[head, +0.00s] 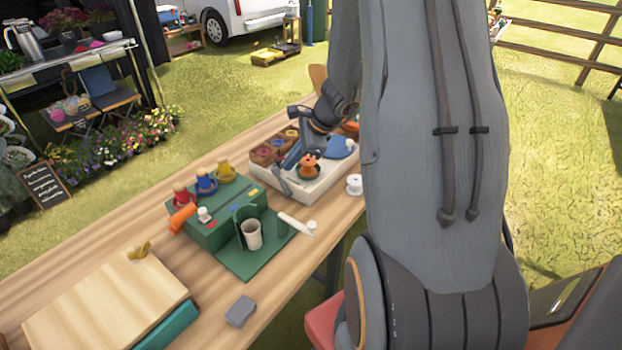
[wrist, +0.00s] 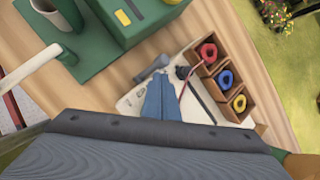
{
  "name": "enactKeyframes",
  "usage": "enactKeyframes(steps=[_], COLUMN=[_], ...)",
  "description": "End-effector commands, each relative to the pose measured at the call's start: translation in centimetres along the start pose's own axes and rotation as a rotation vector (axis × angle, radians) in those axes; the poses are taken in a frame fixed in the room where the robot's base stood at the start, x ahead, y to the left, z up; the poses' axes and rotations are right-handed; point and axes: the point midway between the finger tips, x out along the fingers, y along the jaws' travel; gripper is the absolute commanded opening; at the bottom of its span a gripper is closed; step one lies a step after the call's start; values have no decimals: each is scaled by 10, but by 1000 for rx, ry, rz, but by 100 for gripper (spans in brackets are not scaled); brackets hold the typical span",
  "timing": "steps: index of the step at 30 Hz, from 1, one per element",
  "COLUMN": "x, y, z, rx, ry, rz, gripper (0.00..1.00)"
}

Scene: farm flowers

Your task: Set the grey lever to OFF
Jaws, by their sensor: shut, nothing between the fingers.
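A white base (head: 318,188) stands on the wooden table in the head view, and part of it shows in the wrist view (wrist: 132,102). A grey lever (head: 279,181) slopes at its near left side; what looks like its rounded grey grip (wrist: 150,70) shows in the wrist view. My gripper (head: 289,161), with blue fingers, is shut and empty above the base, close to the lever. In the wrist view its fingertips (wrist: 161,78) are just beside the grey grip. I cannot tell whether they touch. No readable ON or OFF marking shows.
An orange object (head: 308,166) sits on the base, near my fingers. A wooden tray (wrist: 222,78) holds red, blue and yellow rings beside it. A green box (head: 215,225) with coloured knobs and a cup stands left. A white spool (head: 354,184) is at right.

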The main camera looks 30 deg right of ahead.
Motion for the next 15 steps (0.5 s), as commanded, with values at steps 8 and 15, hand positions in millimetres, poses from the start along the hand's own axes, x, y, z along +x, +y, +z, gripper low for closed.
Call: enactKeyframes(steps=[8,15], x=[-6,-14], y=[-1,-4], z=[5,9], rx=[-3,-3], ry=[-1,-1], rz=[1,1], gripper=[0,0])
